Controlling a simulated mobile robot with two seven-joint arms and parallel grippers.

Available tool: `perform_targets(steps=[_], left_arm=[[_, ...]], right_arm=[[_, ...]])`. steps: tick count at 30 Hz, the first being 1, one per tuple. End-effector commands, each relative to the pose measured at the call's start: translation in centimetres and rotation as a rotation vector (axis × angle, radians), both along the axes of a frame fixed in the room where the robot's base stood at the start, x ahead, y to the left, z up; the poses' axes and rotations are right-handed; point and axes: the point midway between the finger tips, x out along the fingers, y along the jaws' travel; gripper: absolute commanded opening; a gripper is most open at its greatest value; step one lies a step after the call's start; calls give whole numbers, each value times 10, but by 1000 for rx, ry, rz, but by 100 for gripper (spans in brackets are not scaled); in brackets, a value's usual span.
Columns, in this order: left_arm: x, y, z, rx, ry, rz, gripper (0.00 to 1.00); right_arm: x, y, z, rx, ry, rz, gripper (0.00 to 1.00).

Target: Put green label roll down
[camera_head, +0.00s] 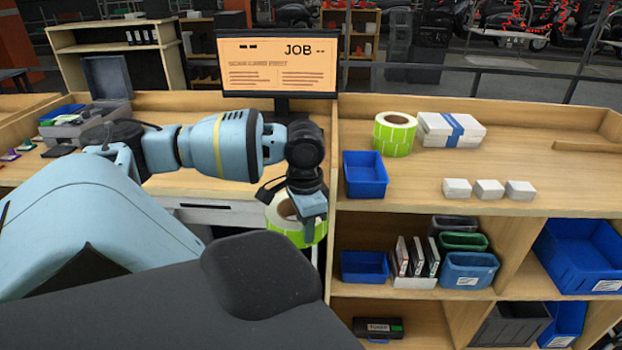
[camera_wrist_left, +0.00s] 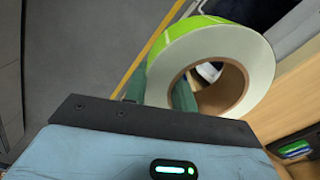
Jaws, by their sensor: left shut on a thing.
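A green label roll (camera_head: 284,228) with a white side and a brown core hangs in front of the shelf unit's left side in the head view. My left gripper (camera_head: 308,212) is shut on this roll, gripping its ring wall. In the left wrist view the roll (camera_wrist_left: 258,58) fills the upper middle, and the left gripper's fingers (camera_wrist_left: 165,90) show partly behind it. A second green label roll (camera_head: 394,134) stands flat on the shelf top, behind the small blue bin. My right gripper is not in view.
On the shelf top are a blue bin (camera_head: 365,174), white boxes with a blue band (camera_head: 451,130) and small white boxes (camera_head: 489,189). Bare wood (camera_head: 405,185) lies between the blue bin and the small boxes. A monitor (camera_head: 277,65) stands behind my left arm.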

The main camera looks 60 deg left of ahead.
Motion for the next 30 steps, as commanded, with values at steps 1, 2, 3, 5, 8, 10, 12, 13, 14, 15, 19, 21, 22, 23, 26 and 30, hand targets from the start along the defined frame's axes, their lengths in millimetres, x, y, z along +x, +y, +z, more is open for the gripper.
perform_targets(steps=[1,2,3,5,8,10,12,13,14,15,19,21,22,23,26,30], left_arm=[[4,-19,0,-10,-17,24,0],[6,-28,-3,-9,-16,44,0],[8,-42,-7,-9,-17,68,0],[12,-63,-10,-9,-17,102,0],[19,-100,-11,-7,-19,149,0],[24,-128,-8,-6,-19,173,0],[28,-154,-4,-5,-18,192,0],[29,-165,-1,-4,-18,199,0],[30,-175,1,-3,-19,205,0],[32,-188,5,-3,-18,214,0],[33,-219,13,-1,-13,233,0],[33,-229,16,0,-9,239,0],[33,-232,17,-1,-8,243,0],[33,-235,17,0,-7,245,0],[32,-239,17,1,-3,248,0],[32,-239,16,1,-1,250,0]], right_arm=[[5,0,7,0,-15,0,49],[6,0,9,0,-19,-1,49],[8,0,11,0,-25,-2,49],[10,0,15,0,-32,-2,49],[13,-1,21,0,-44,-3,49],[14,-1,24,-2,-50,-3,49],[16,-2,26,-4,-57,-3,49],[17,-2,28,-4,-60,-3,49],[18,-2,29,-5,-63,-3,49],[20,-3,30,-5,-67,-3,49],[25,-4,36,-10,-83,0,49],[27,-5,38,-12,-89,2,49],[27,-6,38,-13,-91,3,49],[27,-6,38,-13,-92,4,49],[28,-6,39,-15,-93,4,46],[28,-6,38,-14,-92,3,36]])
